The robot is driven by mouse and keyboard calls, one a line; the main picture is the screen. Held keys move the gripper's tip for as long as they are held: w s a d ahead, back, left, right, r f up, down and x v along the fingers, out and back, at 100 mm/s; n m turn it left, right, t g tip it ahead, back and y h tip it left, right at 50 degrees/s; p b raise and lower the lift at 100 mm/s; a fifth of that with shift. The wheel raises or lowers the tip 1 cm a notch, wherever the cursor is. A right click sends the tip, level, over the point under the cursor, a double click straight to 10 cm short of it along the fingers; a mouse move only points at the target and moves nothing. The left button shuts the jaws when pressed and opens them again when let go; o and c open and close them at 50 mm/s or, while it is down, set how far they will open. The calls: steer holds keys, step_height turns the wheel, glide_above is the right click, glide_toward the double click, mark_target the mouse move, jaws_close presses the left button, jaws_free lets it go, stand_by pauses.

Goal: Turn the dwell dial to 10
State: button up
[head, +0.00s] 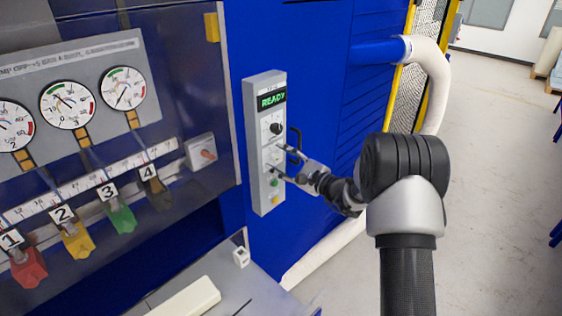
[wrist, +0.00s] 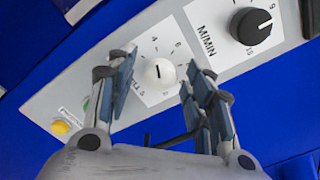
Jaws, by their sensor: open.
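The white round dial (wrist: 159,72) has a dark pointer line and a printed scale with 4 and 6 readable. Its label is partly covered by my left-hand finger; I cannot read it fully. My gripper (wrist: 160,60) is open, with one finger on each side of the dial. Whether the fingers touch it I cannot tell. In the head view my gripper (head: 279,160) is at the middle of the grey control panel (head: 262,195), where the dial is hard to make out.
A black knob (wrist: 251,25) marked M/MIN is beside the dial; it also shows in the head view (head: 276,128). Above it a green display (head: 271,99) reads READY. A green button (head: 274,183) and a yellow button (head: 275,199) are below. Gauges (head: 67,104) and coloured numbered handles (head: 122,218) are left.

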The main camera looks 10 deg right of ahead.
steer(key=shift+w+a, duration=0.1)
steer(key=shift+w, duration=0.1)
steer(key=shift+c, duration=0.2)
steer(key=c, duration=1)
